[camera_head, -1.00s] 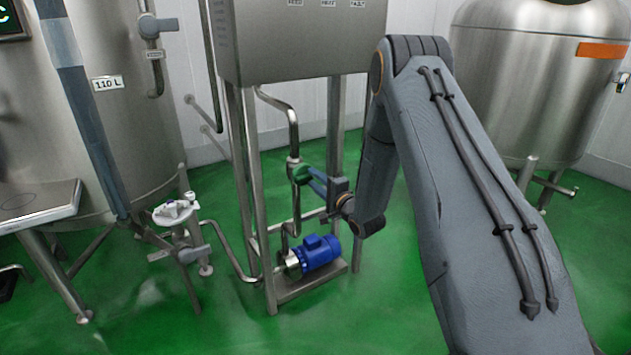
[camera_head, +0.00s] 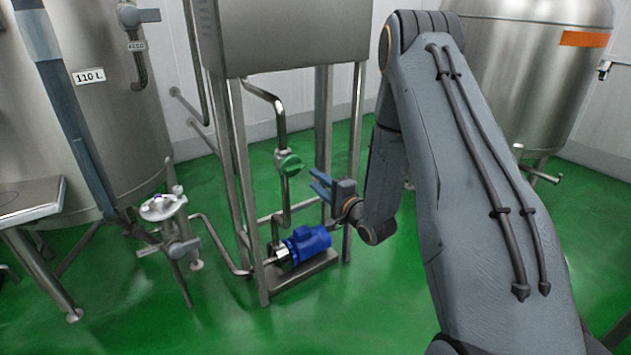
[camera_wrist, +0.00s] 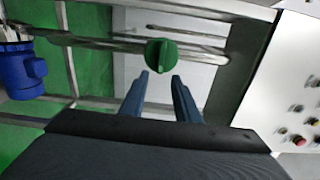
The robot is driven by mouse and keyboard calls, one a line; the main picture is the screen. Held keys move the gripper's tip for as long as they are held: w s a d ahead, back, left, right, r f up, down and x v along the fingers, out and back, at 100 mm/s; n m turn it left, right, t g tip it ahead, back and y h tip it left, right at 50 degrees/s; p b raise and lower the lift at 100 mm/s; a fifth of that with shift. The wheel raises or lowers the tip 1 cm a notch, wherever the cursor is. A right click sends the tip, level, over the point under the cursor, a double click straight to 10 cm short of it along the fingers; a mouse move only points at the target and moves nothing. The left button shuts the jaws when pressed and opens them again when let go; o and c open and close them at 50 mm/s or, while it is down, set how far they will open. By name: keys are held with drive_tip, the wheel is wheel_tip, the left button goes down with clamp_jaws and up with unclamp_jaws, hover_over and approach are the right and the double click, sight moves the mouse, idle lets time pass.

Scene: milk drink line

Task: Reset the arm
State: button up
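My gripper (camera_head: 321,186) is at the end of my bent arm, to the right of a green valve knob (camera_head: 290,164) on a vertical steel pipe. In the wrist view, its two blue fingers (camera_wrist: 160,85) are apart with nothing between them. The green knob (camera_wrist: 161,55) shows just beyond the fingertips, with a visible gap in the head view.
A blue pump motor (camera_head: 307,243) sits low below my gripper, inside a steel frame (camera_head: 241,180). A cabinet (camera_head: 295,38) tops the frame; its buttons (camera_wrist: 297,139) show in the wrist view. Steel tanks (camera_head: 110,120) stand left and back right (camera_head: 530,70). Green floor lies open in front.

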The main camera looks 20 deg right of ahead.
drive_tip(key=s+a+r+n+g+h+p, duration=0.1)
drive_tip(key=s+r+n+g+h+p, duration=0.1)
drive_tip(key=s, duration=1.1)
drive_tip(key=s+a+r+n+g+h+p, duration=0.1)
drive_tip(key=s+r+n+g+p, duration=0.3)
drive_tip(key=s, duration=1)
drive_tip(key=s+a+r+n+g+h+p, duration=0.2)
drive_tip(key=s+a+r+n+g+p, duration=0.1)
drive_tip(key=s+r+n+g, duration=0.5)
drive_tip(key=s+g, duration=0.3)
drive_tip(key=s, duration=0.2)
drive_tip(key=shift+s+n+h, duration=0.15)
drive_tip(key=shift+n+h, duration=0.15)
drive_tip(key=shift+o, duration=0.3)
drive_tip(key=shift+r, duration=0.1)
